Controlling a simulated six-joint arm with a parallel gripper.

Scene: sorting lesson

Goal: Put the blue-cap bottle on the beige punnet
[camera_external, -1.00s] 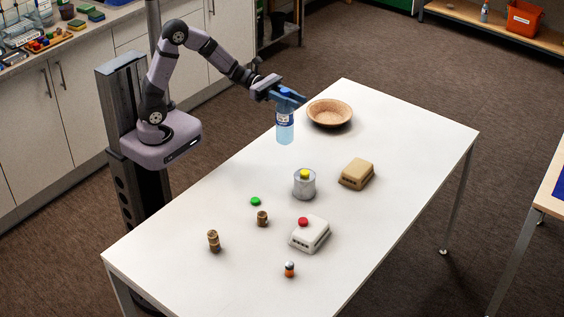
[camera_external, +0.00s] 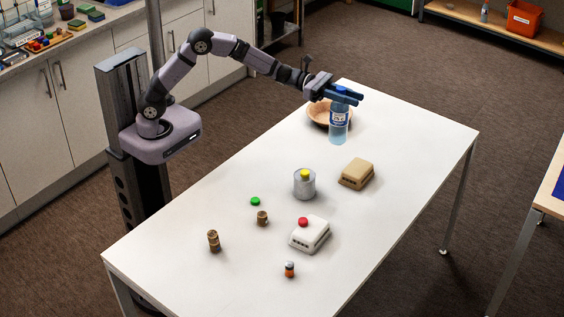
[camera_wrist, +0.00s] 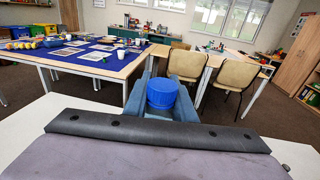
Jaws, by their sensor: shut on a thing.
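The blue-cap bottle (camera_external: 339,127) is clear light blue with a label and hangs upright from my gripper (camera_external: 346,94). My gripper is shut on it near the cap; the blue cap (camera_wrist: 162,92) shows between the blue fingers in the wrist view. The beige punnet (camera_external: 357,174) appears as an upturned box on the table, with a flat bare top and slots along its side. The bottle is beyond the punnet, toward the table's far end, and apart from it. Whether the bottle's base clears the table is hard to tell.
A wooden bowl (camera_external: 322,114) stands behind the bottle, partly hidden. A grey tin (camera_external: 304,187) with a yellow piece on top stands left of the punnet. A white punnet (camera_external: 308,236) with a red piece on it is nearer. The table's right side is clear.

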